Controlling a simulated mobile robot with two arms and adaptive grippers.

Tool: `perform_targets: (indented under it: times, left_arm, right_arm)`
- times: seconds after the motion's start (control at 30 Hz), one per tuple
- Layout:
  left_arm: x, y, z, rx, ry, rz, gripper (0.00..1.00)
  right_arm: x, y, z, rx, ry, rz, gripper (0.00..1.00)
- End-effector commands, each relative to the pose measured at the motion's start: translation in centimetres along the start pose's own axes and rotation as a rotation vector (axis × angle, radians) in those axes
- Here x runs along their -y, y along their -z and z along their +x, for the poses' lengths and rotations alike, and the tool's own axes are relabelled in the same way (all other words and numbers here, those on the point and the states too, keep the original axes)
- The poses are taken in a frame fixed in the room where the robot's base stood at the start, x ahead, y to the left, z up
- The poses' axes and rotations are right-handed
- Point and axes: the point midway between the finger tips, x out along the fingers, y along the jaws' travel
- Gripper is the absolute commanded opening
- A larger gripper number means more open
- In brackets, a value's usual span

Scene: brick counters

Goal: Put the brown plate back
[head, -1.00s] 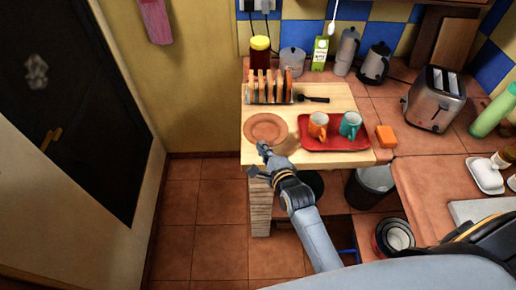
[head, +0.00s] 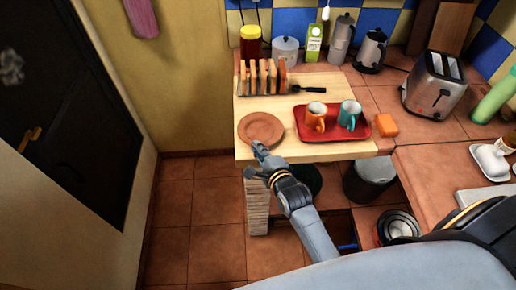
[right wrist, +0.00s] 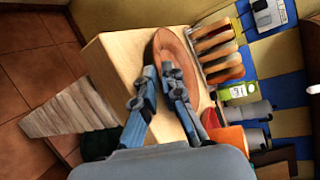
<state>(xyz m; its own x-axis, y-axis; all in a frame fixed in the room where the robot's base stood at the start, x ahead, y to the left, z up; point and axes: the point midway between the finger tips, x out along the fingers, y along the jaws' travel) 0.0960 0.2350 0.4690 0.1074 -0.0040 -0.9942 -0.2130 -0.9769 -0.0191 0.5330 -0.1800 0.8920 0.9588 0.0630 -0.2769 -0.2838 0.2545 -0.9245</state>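The brown plate (head: 262,128) is at the left front of the wooden board, close to its front edge. It also shows in the right wrist view (right wrist: 173,48). My right gripper (head: 260,150) is at the plate's near rim. In the right wrist view its two fingers (right wrist: 162,78) lie on either side of the rim, close together, and appear shut on it. Whether the plate rests fully on the board or is slightly raised is hard to tell. My left gripper is not in view.
A toast rack (head: 262,78) stands on the wooden board (head: 330,87) behind the plate. A red tray (head: 340,133) with an orange mug (head: 315,117) and a teal mug (head: 349,115) is to the right. An orange block (head: 386,125) lies beyond it.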

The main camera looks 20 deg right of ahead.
Motion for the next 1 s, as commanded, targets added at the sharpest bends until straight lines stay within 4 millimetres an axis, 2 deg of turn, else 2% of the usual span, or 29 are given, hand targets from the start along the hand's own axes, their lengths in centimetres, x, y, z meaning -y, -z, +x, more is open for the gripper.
perform_targets:
  times: [0.13,0.33,0.43,0.57,0.8,1.0]
  left_arm:
    - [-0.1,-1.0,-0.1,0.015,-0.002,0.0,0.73]
    - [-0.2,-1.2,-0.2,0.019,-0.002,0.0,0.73]
    - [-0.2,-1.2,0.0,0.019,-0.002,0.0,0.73]
    - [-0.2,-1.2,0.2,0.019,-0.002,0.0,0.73]
    - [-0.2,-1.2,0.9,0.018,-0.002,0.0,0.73]
    - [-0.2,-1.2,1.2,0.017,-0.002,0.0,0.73]
  right_arm:
    - [0.0,0.0,0.0,0.0,0.0,0.0,0.15]
    - [0.3,-0.1,-0.1,0.0,0.001,0.001,0.15]
    - [0.1,0.0,-0.9,0.0,-0.001,0.001,0.15]
    - [0.1,0.0,-3.2,-0.001,-0.001,0.003,0.15]
    - [0.0,0.0,-8.4,-0.001,-0.002,0.001,0.15]
    - [0.1,0.0,-11.2,0.0,0.0,0.0,0.15]
